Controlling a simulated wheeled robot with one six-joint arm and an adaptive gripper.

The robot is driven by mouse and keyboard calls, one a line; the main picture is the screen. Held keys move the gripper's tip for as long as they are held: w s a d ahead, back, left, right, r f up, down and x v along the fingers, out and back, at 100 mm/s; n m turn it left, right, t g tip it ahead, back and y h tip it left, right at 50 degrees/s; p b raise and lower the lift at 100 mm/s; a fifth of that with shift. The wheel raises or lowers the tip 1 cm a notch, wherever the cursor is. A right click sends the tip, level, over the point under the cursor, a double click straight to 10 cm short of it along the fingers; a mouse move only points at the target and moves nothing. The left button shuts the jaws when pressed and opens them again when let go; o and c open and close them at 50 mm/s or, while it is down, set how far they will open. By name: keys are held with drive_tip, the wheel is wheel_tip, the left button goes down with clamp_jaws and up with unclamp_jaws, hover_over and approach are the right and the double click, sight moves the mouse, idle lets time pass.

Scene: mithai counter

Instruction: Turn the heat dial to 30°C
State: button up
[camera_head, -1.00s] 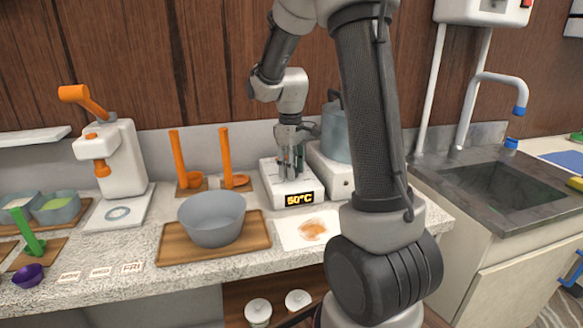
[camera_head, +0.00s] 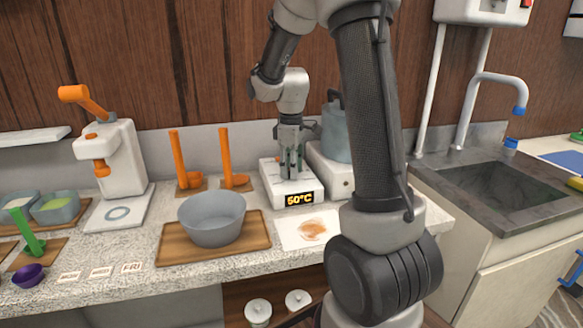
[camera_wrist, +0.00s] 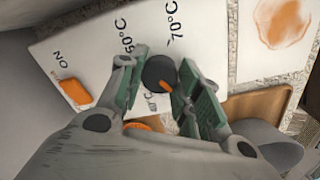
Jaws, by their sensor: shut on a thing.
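The heat dial (camera_wrist: 160,72) is a dark round knob with an orange pointer mark, on the white heater unit (camera_head: 273,185). In the wrist view my gripper (camera_wrist: 161,80) has its green-padded fingers on either side of the dial, shut on it. The pointer faces the lower right of that view. Labels 50°C and 70°C show on the white top; another label is partly hidden by a finger. The orange display (camera_head: 299,198) seems to read 50°C or 60°C; its first digit is unclear. In the head view my gripper (camera_head: 291,173) points down and hides the dial.
An orange button (camera_wrist: 73,91) marked ON sits beside the dial. A grey bowl (camera_head: 212,220) on a wooden tray (camera_head: 175,248) stands front left of the heater. A grey pot (camera_head: 335,135) is behind right, and a white sheet (camera_head: 293,238) lies in front.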

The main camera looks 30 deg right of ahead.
drive_tip(key=o, duration=1)
drive_tip(key=shift+o, duration=0.2)
wheel_tip(320, 180, up, 12)
drive_tip(key=shift+s+a, duration=0.15)
drive_tip(key=shift+s, duration=0.05)
